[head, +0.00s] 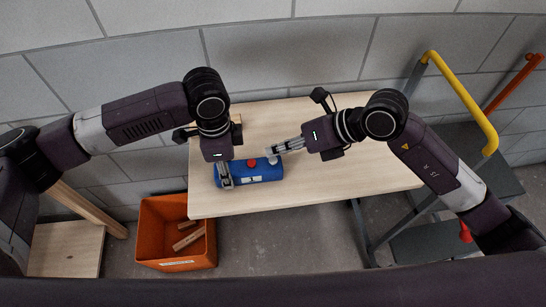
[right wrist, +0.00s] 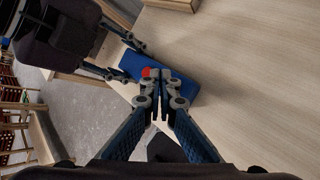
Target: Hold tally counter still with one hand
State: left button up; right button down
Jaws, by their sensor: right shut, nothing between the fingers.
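The tally counter is a blue block (head: 260,175) with a red button (head: 251,162) and a white label, lying near the table's front edge. It shows in the right wrist view (right wrist: 183,94), partly hidden by the fingers. My left gripper (head: 225,178) is at its left end, with its fingers on either side of the body. The right wrist view shows that gripper (right wrist: 128,62) at the top left. My right gripper (head: 274,153) is shut and empty, its tips over the counter's right part; in the right wrist view they (right wrist: 161,80) appear close to the red button. Contact cannot be told.
The wooden table (head: 340,165) is clear to the right. A small wooden piece (head: 236,120) is at its back left. An orange crate (head: 150,225) with wooden pieces stands on the floor at left. Steps with a yellow rail (head: 465,90) stand at right.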

aim_at(276, 160)
jog(key=shift+r, duration=0.1)
jog(key=shift+r, duration=2.4)
notch_tip(276, 160, up, 4)
jog(key=shift+f, duration=0.1)
dwell(0.4)
jog(key=shift+f, duration=4.45)
jog(key=shift+f, duration=0.4)
